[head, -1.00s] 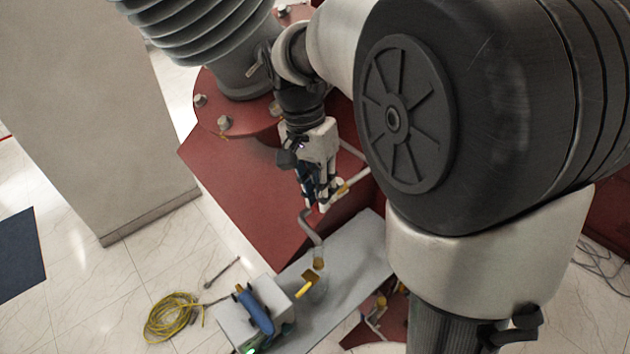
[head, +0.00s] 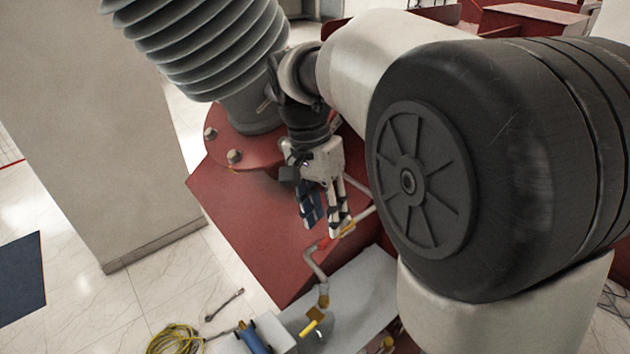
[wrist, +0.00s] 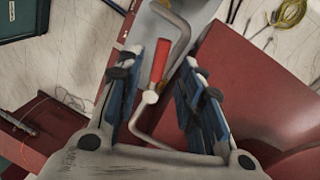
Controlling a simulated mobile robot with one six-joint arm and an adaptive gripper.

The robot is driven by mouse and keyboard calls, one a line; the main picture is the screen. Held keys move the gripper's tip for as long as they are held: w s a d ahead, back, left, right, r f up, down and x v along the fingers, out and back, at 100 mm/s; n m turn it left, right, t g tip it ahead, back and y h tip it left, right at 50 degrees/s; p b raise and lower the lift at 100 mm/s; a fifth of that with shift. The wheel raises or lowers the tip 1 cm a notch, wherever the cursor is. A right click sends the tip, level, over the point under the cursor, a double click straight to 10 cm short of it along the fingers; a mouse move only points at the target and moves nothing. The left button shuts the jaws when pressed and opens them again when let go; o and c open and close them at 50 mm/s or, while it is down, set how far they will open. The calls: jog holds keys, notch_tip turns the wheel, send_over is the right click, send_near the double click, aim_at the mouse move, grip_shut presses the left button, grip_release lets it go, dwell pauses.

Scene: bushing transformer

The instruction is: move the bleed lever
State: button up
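A lever with a red handle (wrist: 160,62), which looks like the bleed lever, lies between the finger pads of my gripper (wrist: 177,55) in the wrist view. Its pale round pivot end (wrist: 150,97) joins a thin bent pipe. In the head view my gripper (head: 322,226) points down beside the red tank, and only a small red part of the lever (head: 325,243) shows below the fingertips.
A bent grey pipe (head: 315,264) rises just below the fingertips. The red tank (head: 250,210) and ribbed bushing (head: 205,45) stand close by. A yellow cable coil (head: 174,340) lies on the floor.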

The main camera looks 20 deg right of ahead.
notch_tip(320, 180, up, 8)
jog(key=w, duration=0.1)
jog(key=shift+w+a+r, duration=0.15)
jog(key=shift+a+r, duration=0.05)
jog(key=shift+a, duration=0.25)
jog(key=s+a+f+n+t, duration=0.1)
jog(key=s+f+n+t, duration=0.1)
jog(key=s+n+t, duration=0.3)
jog(key=s+f+n+y, duration=0.1)
jog(key=s+f+n, duration=0.1)
jog(key=s, duration=0.4)
jog(key=s+a+f+n+t, duration=0.1)
jog(key=s+f+n+t, duration=0.25)
jog(key=s, duration=0.25)
notch_tip(320, 180, down, 29)
jog(key=s+g+b, duration=0.1)
jog(key=g+b, duration=0.1)
jog(key=b, duration=2.5)
jog(key=shift+s+r, duration=0.2)
